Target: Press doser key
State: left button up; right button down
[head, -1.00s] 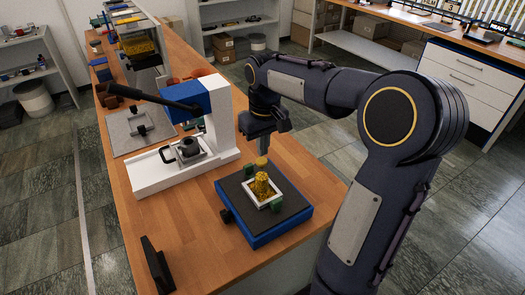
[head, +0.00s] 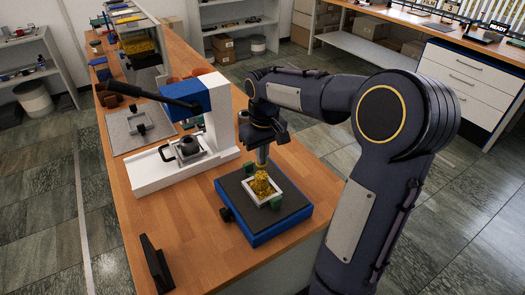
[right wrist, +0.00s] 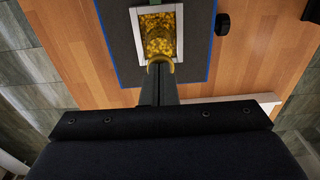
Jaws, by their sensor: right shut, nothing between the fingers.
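No part clearly marked as the doser key can be made out. A blue-sided device with a dark top (head: 235,190) sits on the bench and bears a white square frame (head: 279,187) with yellow granular material (head: 261,184) inside. My right gripper (head: 262,161) is shut and empty, pointing down just above the yellow material. In the right wrist view its fingers (right wrist: 158,84) lie at the frame's edge, by a curved yellow piece (right wrist: 160,66); whether they touch it is unclear. A black knob (head: 226,215) is on the device's side. My left gripper is out of view.
A white press with a blue head (head: 209,94) and black lever stands left of the device, beside my right gripper. A small black upright panel (head: 157,264) stands at the front left. A container with yellow contents (head: 138,47) is far back. Bare wood (head: 190,225) lies in front.

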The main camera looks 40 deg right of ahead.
jog(key=shift+s+f, duration=0.15)
jog(key=shift+f, duration=0.4)
notch_tip(320, 180, up, 6)
jog(key=p, duration=0.5)
jog(key=shift+r+b, duration=0.5)
jog(key=shift+b, duration=0.2)
notch_tip(320, 180, up, 8)
jog(key=shift+s, duration=0.1)
